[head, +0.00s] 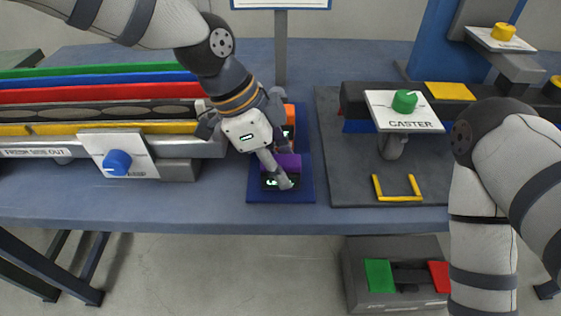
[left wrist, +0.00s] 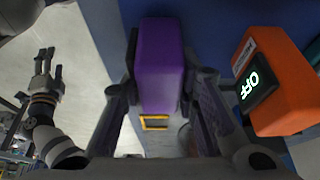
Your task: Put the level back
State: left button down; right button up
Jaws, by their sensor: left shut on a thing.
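A purple level (head: 288,161) with a lit display is at the front of the dark blue mat (head: 306,190). My left gripper (head: 275,166) reaches down over it and is shut on it. In the left wrist view the purple level (left wrist: 159,65) sits between the two fingers. I cannot tell whether its underside touches the mat. An orange level (head: 289,113) lies just behind, partly hidden by my left gripper. In the left wrist view this orange level (left wrist: 285,85) has a display reading OFF. My right gripper (left wrist: 46,62) shows open and empty in the left wrist view.
Left is a long rail fixture with coloured strips (head: 100,95) and a blue knob (head: 117,162). Right is a grey plate (head: 340,185) with the CASTER panel (head: 404,111) and a yellow bracket (head: 397,190). A grey box (head: 360,300) with green and red pads stands below the bench.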

pick_arm(q)
jog(key=shift+f, duration=0.2)
jog(key=c, duration=1.2)
grip_release()
jog(key=v, duration=1.2)
